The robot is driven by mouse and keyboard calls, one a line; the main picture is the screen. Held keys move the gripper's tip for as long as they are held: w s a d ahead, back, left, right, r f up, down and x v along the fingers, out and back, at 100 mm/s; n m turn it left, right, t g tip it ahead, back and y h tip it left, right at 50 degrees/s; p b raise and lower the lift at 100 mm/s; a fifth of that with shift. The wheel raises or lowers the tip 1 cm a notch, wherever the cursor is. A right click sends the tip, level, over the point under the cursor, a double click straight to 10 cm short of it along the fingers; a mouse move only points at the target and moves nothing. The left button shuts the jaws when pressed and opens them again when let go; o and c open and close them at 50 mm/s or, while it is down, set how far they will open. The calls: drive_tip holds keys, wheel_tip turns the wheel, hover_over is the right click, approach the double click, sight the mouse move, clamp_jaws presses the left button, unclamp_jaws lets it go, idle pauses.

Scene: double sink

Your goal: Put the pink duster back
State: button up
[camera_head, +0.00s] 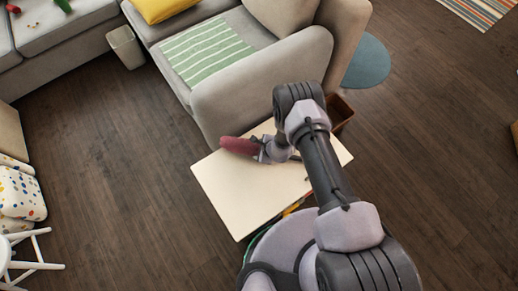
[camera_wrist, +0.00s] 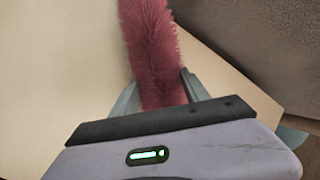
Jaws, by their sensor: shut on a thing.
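The pink duster (camera_head: 239,145) has a fluffy, dusky-pink head that points left over a cream tabletop (camera_head: 225,198). My gripper (camera_head: 266,152) is shut on the duster at the right end of the part that shows. In the wrist view the fluffy pink head (camera_wrist: 152,45) runs up and away from between the two grey fingers of my gripper (camera_wrist: 160,92). The tabletop lies behind it. I cannot tell whether the duster touches the tabletop. Any handle is hidden behind my gripper and wrist.
A grey sofa (camera_head: 265,85) stands right behind the table, its arm close to the table's back edge. A brown bin (camera_head: 340,110) is at the table's far right corner. A white stool (camera_head: 30,255) is at lower left. Dark wooden floor (camera_head: 120,190) is clear left of the table.

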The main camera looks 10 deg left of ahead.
drive_tip(key=shift+f+b, duration=0.3)
drive_tip(key=shift+f, duration=0.1)
drive_tip(key=o, duration=1.6)
